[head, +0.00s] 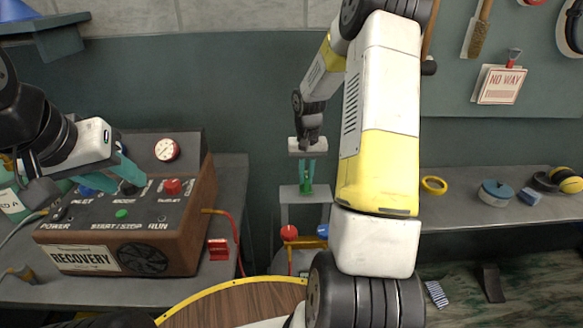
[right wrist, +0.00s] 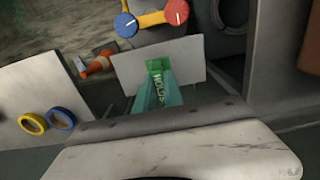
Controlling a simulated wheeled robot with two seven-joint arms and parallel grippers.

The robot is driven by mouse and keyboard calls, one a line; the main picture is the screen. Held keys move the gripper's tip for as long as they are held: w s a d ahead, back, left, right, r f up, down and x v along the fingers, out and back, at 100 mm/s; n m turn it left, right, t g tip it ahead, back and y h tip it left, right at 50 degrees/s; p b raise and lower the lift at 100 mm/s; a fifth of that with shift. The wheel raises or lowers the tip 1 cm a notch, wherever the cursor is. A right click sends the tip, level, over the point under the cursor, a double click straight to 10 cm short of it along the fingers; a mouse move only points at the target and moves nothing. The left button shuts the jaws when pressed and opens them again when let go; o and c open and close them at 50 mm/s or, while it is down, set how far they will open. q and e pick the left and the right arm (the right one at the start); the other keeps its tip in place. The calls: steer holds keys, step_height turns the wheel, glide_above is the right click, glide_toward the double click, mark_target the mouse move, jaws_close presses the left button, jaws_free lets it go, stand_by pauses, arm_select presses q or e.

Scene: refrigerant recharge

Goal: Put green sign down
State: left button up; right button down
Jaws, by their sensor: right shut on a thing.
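The green sign (head: 306,182), with white lettering, is between the teal fingers of my right gripper (head: 307,168), which is shut on it. In the right wrist view the green sign (right wrist: 157,72) shows at the fingertips of my right gripper (right wrist: 158,92), over a pale grey plate (right wrist: 190,60). In the head view this plate (head: 290,195) is the top of a small grey stand, and the sign is right at it; whether it touches is unclear. My left gripper (head: 118,177) has its teal fingers apart above the recovery machine's panel, near a dark knob.
The recovery machine (head: 185,235) stands on the left bench. Red (head: 289,232) and blue (head: 322,231) knobs sit below the plate. An orange cone (right wrist: 100,63) lies beyond in the right wrist view.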

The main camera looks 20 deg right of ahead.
mark_target(306, 174)
steer(key=shift+f, duration=0.6)
steer(key=shift+f, duration=0.15)
steer(key=c, duration=1.5)
jaws_free()
steer(key=shift+o, duration=0.2)
step_height(306, 174, up, 12)
steer(key=s+a+r+n+t, duration=0.25)
steer(key=s+a+r, duration=0.45)
steer(key=s+r, duration=0.45)
steer(key=s+a+r+t+y, duration=0.2)
steer(key=s+a, duration=0.3)
steer(key=s, duration=0.7)
steer(key=shift+s+r+n+t, duration=0.35)
steer(key=shift+r+n+t, duration=0.1)
steer(key=shift+r+t, duration=0.35)
